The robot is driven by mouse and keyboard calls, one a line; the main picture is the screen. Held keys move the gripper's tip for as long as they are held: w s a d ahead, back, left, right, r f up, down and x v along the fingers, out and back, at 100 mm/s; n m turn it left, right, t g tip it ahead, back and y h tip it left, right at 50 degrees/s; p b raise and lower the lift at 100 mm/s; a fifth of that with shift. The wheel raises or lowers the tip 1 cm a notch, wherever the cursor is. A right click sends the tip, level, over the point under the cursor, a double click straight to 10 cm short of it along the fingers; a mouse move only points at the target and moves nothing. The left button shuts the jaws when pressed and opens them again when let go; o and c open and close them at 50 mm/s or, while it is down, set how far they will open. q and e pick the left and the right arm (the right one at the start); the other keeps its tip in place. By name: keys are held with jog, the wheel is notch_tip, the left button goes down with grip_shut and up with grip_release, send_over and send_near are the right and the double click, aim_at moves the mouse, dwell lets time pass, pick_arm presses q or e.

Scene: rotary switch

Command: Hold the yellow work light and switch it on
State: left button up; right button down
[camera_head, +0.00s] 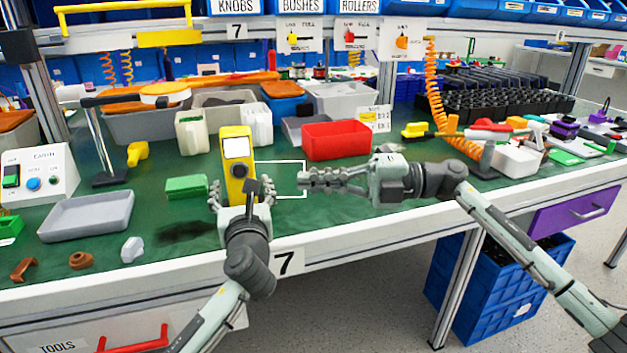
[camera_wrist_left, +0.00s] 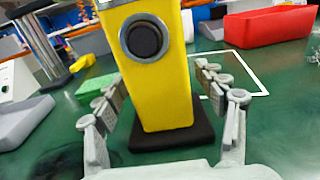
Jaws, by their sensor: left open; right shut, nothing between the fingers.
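The yellow work light (camera_head: 238,158) stands upright on the green bench top, with a white panel near its top in the head view. In the left wrist view the yellow work light (camera_wrist_left: 162,85) shows a round dark knob (camera_wrist_left: 146,39) in a grey ring and a black base (camera_wrist_left: 172,136). My left gripper (camera_head: 241,190) is open, its fingers on either side of the light's lower body; in the left wrist view the left gripper (camera_wrist_left: 163,105) shows gaps beside the body. My right gripper (camera_head: 308,181) is shut and empty, to the right of the light, pointing left.
A green block (camera_head: 187,187) and a grey tray (camera_head: 86,216) lie left of the light. A red bin (camera_head: 337,141) stands behind, right. White containers stand close behind the light.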

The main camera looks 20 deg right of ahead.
pick_arm(q)
jog(key=s, duration=0.7)
jog(key=s+a, duration=0.1)
jog(key=s, duration=0.3)
jog(key=shift+s, duration=0.15)
